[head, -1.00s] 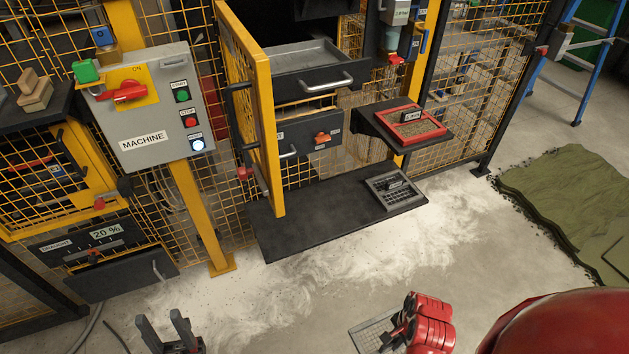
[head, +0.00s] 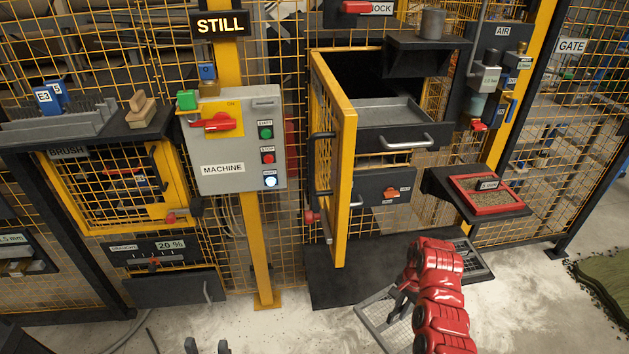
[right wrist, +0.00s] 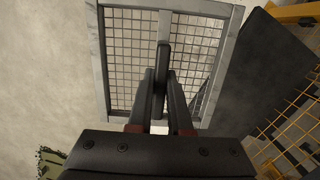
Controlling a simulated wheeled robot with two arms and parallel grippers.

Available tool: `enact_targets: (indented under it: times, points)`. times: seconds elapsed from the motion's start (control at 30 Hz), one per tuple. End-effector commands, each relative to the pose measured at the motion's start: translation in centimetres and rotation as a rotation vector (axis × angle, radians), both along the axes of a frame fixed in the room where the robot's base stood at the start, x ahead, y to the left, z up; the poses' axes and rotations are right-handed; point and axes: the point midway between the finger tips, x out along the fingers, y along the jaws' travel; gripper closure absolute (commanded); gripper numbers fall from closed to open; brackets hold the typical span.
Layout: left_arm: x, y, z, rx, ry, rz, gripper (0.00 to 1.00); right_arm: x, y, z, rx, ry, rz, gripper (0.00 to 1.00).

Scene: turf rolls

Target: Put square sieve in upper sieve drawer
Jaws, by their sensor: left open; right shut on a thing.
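The square sieve (head: 367,318), a pale metal frame with wire mesh, is in my right gripper (head: 402,300), above the floor in front of the machine. In the right wrist view the fingers (right wrist: 161,90) are shut on a bar of the sieve (right wrist: 101,70), and the mesh spreads beyond them. The upper sieve drawer (head: 395,140) is pulled out, its grey tray (head: 385,116) looking empty. The lower drawer (head: 383,188) below has an orange latch and looks shut. My left gripper (head: 207,347) is open and empty at the bottom edge.
The yellow mesh door (head: 338,150) stands open left of the drawers. A dark platform (head: 335,285) lies below, with another grey sieve (head: 474,262) at its right. A red-framed sieve (head: 468,188) rests on a side shelf. The control box (head: 235,140) hangs left; a sign reads STILL (head: 220,24).

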Motion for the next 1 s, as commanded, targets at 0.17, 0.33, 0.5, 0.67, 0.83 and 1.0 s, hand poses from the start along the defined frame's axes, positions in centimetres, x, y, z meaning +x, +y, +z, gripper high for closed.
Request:
enact_targets:
  times: [0.17, 0.33, 0.5, 0.67, 0.83, 1.0]
  points:
    - [0.0, 0.0, 0.0, 0.0, 0.0, 0.0, 0.53, 3.4, 2.0, 4.1, -0.003, 0.001, 0.131, 1.0]
    - [0.0, 0.0, 0.0, 0.0, 0.0, 0.0, 0.53, 4.7, 3.3, 6.1, -0.003, 0.003, 0.21, 1.0]
    - [0.0, 0.0, 0.0, 0.0, 0.0, 0.0, 0.53, 5.6, 4.3, 7.4, -0.003, -0.003, 0.262, 1.0]
    - [0.0, 0.0, 0.0, 0.0, 0.0, 0.0, 0.53, 6.2, 5.4, 8.7, -0.001, -0.001, 0.317, 1.0]
    - [0.0, 0.0, 0.0, 0.0, 0.0, 0.0, 0.53, 6.9, 7.0, 10.7, 0.001, -0.002, 0.412, 1.0]
    - [0.0, 0.0, 0.0, 0.0, 0.0, 0.0, 0.53, 7.2, 9.2, 13.6, 0.001, -0.005, 0.579, 1.0]
